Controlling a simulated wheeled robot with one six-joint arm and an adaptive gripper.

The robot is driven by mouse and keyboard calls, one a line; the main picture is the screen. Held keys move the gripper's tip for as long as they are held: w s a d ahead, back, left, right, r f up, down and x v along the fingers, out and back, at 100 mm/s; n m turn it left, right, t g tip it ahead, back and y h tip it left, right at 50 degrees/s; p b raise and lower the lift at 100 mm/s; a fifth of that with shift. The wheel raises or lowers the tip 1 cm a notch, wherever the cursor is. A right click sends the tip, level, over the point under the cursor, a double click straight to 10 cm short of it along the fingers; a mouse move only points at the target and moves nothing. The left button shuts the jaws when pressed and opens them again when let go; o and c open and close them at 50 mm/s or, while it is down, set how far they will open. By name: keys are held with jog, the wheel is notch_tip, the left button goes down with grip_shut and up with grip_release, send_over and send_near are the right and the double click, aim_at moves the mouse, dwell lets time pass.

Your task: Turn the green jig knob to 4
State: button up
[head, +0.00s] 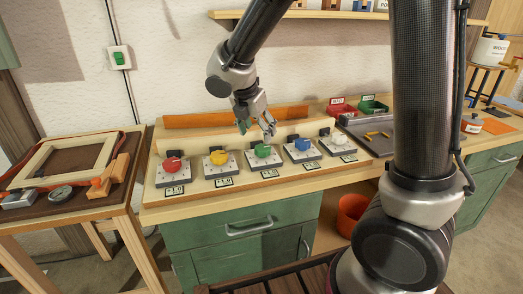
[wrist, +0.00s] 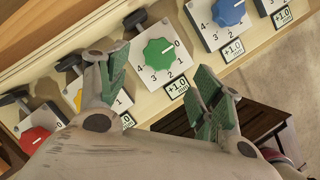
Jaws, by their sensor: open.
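The green knob (head: 263,150) sits on a white plate in the middle of a row of coloured knobs on the bench. In the wrist view the green knob (wrist: 158,54) has a scalloped edge, with 0 to 4 printed around it. Its pale mark appears to point toward the 0 at upper right. My gripper (head: 257,128) is above the knob in the head view. In the wrist view my gripper (wrist: 163,72) has its green-padded fingers wide apart, with nothing between them. The knob lies beyond the fingertips, and I see no contact.
Red (head: 173,163), yellow (head: 219,157), blue (head: 302,144) and white (head: 339,138) knobs stand close on either side. Black toggle clamps and a wooden rail are behind them. Red and green bins (head: 373,106) stand at the back right.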

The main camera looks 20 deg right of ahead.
aim_at(263, 148)
jog(key=shift+n, duration=0.4)
jog(key=x, duration=0.8)
jog(key=shift+a, duration=0.1)
jog(key=c, duration=1)
